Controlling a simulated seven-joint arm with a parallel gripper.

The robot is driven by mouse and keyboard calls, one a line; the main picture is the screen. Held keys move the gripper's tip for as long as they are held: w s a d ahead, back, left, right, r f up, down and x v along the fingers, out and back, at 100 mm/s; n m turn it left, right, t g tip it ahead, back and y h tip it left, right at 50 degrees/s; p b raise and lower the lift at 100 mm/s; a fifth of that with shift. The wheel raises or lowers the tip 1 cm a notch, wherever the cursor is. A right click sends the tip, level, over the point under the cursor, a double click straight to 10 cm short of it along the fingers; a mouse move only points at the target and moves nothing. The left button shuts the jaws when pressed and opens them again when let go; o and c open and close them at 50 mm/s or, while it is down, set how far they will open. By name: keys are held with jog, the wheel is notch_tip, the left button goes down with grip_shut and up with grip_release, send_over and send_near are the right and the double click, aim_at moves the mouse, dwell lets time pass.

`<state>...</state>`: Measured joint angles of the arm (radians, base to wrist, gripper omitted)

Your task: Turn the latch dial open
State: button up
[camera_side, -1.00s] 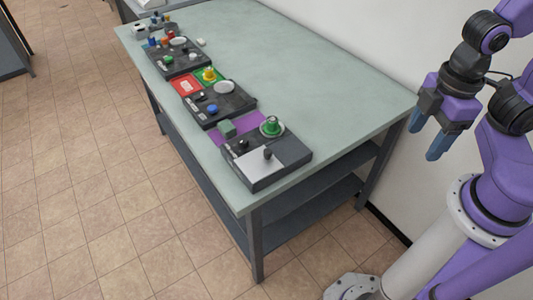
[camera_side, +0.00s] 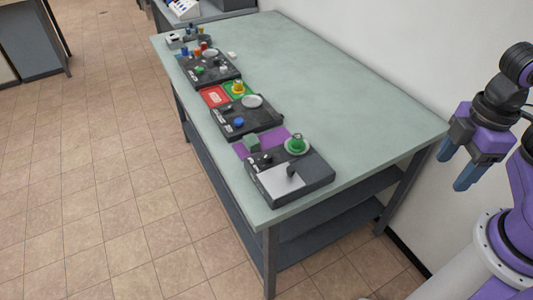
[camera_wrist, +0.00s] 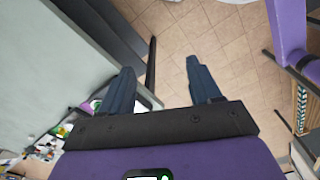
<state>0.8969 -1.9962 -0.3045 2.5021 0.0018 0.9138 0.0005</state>
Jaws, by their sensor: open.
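My gripper (camera_side: 454,170) is off the near right end of the table, with its two fingers apart and nothing between them. The wrist view shows the open fingers (camera_wrist: 163,85) over the floor. Several dark panels with knobs and buttons lie along the table. The nearest panel (camera_side: 318,179) carries a dark knob (camera_side: 291,170) on a light plate, a small black knob (camera_side: 267,159) and a green domed piece (camera_side: 297,146) on a white disc. I cannot tell which of these is the latch dial. My gripper is well apart from all of them.
The grey-green table (camera_side: 340,95) is bare along its wall side. A middle panel (camera_side: 264,119) has a blue knob; red and green squares lie beyond it. A far panel (camera_side: 205,72) holds small coloured parts. Another bench stands at the back. Open floor (camera_side: 120,180) lies left.

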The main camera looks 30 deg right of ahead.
jog(key=shift+w+a, duration=0.1)
jog(key=shift+a, duration=0.05)
jog(key=shift+c, duration=1.3)
jog(key=n, duration=0.3)
send_over(266, 155)
notch_tip(266, 155, down, 3)
notch_tip(266, 155, down, 17)
jog(key=shift+r, duration=0.2)
jog(key=c, duration=0.8)
